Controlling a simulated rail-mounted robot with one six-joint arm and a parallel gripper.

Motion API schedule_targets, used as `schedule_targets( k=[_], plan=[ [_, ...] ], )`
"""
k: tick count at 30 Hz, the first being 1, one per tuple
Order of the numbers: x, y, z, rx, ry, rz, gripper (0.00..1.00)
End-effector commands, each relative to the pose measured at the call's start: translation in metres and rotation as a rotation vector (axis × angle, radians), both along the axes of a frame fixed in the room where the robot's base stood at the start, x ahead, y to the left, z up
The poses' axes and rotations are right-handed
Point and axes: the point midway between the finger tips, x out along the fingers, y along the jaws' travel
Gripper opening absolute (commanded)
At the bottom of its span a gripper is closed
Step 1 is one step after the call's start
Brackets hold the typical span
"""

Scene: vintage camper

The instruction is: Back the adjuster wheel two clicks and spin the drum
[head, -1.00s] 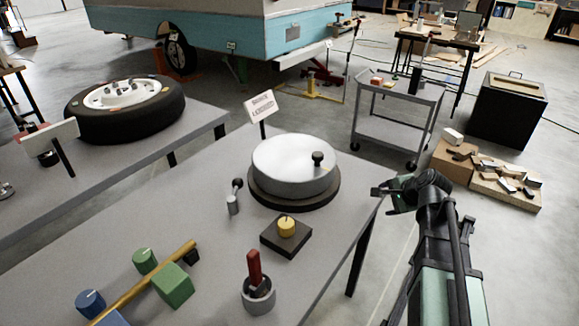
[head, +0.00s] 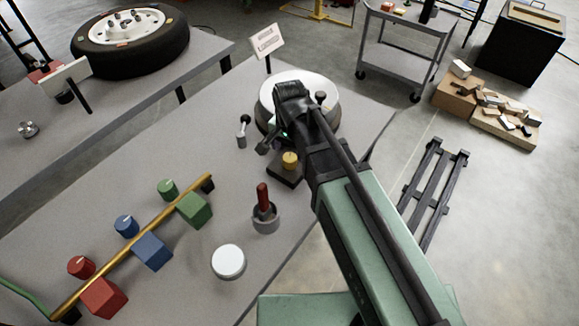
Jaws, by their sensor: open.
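The silver drum (head: 272,92) stands on a dark round base on the grey bench, partly hidden behind my arm. A dark knob (head: 320,97) stands on its top at the right. The yellow adjuster wheel (head: 290,158) sits on a dark square block (head: 284,176) in front of the drum. My gripper (head: 274,143) is open and points down in front of the drum, close to the wheel at its upper left. My wrist hides part of the jaws, and I cannot tell whether they touch the wheel. A white sign (head: 264,41) stands behind the drum.
A small lever (head: 243,130) stands left of the gripper. A red-handled tool in a grey cup (head: 266,222) and a white round disc (head: 228,262) are nearer. A brass bar (head: 130,248) with coloured blocks and knobs lies left. A tyre (head: 130,40) rests on another bench.

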Motion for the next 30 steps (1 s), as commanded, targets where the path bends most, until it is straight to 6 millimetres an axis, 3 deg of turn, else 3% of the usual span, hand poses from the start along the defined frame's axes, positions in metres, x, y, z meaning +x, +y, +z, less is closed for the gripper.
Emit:
schedule_targets(
  k=[1, 4, 14, 24, 30],
  plan=[
    [0.000, 0.000, -0.026, 0.000, 0.000, 0.000, 0.72],
    [0.000, 0.000, -0.042, 0.001, -0.001, 0.000, 0.72],
    [0.000, 0.000, -0.045, 0.001, -0.001, 0.000, 0.72],
    [0.000, 0.000, -0.045, 0.001, -0.001, 0.000, 0.23],
    [0.000, 0.000, -0.045, 0.001, -0.001, 0.008, 0.22]
  ],
)
